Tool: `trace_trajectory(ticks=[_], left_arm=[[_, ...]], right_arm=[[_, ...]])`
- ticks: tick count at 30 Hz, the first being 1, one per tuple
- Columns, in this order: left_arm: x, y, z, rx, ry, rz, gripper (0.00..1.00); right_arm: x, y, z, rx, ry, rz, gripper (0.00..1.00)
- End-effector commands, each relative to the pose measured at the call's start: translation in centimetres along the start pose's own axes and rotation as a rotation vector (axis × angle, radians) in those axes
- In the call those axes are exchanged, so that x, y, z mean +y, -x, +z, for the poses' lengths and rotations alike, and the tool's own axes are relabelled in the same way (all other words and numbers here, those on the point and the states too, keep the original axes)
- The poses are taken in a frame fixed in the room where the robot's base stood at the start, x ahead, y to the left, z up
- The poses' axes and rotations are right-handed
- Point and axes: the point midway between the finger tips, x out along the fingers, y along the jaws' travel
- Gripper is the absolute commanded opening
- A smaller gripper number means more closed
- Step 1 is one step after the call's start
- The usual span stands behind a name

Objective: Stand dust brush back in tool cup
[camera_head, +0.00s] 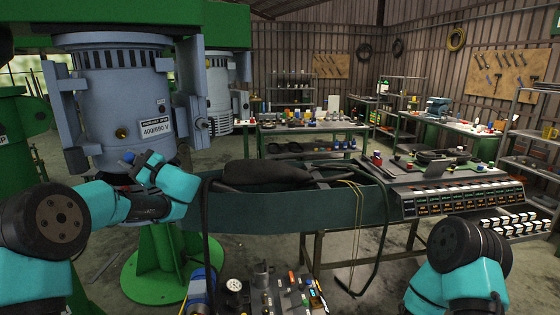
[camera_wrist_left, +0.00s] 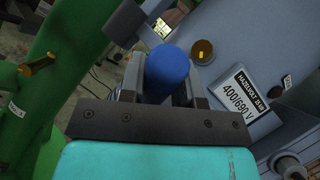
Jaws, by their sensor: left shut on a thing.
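My left gripper (camera_head: 139,163) is in front of the lower part of the grey motor. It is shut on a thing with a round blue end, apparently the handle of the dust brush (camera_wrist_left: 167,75). The blue end sits between the two fingers in the left wrist view, and its bristles are hidden. A small grey cup-like holder (camera_head: 262,273), possibly the tool cup, stands among tools at the bottom centre of the head view, well right of and below the left gripper. My right arm shows at the lower right, but its gripper is out of view.
The grey motor (camera_head: 115,95) hangs close behind the left gripper, with its rating plate (camera_wrist_left: 240,95) in the wrist view. A long green-grey tray (camera_head: 290,208) with a dark bundle and hanging cables lies between the arms. A control panel (camera_head: 460,203) stands at right.

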Motion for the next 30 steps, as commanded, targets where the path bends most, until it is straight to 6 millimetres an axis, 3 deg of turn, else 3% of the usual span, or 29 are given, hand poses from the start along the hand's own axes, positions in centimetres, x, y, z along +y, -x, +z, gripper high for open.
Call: trace_trajectory(ticks=[6,19,30], left_arm=[[-1.1,-1.8,-1.8,-0.001,0.001,0.001,0.0],[-5.6,2.4,-3.3,0.001,0.001,-0.001,0.0],[-6.4,3.1,-3.6,0.0,0.0,0.0,0.0]], right_arm=[[0.0,0.0,0.0,0.0,0.0,0.0,0.43],[0.0,0.0,0.0,0.0,0.0,0.0,0.43],[0.0,0.0,0.0,0.0,0.0,0.0,0.43]])
